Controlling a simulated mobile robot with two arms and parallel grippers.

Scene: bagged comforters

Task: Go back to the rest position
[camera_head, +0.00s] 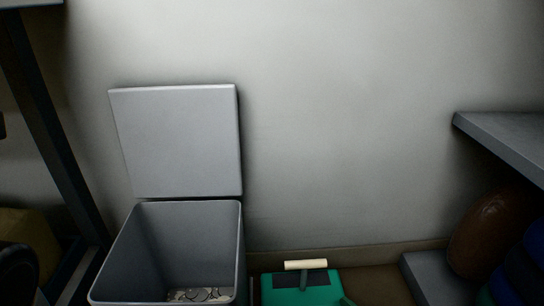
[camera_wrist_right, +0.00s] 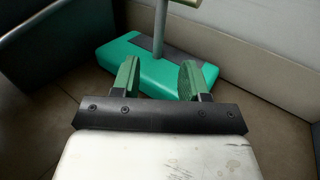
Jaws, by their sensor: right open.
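My right gripper (camera_wrist_right: 160,78) shows in the right wrist view, open, its two green-padded fingers apart with nothing seen between them. Beyond the fingertips is a green block-like base (camera_wrist_right: 147,70) with a grey post rising from it; whether the fingers touch it I cannot tell. In the head view this green thing (camera_head: 285,292) stands at the bottom middle with a cream handle (camera_head: 306,265) on top. Neither gripper can be made out in the head view, and the left gripper is out of view. No bagged comforter can be clearly identified.
A grey bin (camera_head: 240,262) stands at lower left, its lid (camera_head: 178,140) raised against the pale wall; something patterned (camera_head: 200,295) lies inside. A dark rack post (camera_head: 50,125) is at left. A grey shelf (camera_head: 510,140) juts in at right, above brown (camera_head: 490,232) and blue (camera_head: 522,275) rounded things.

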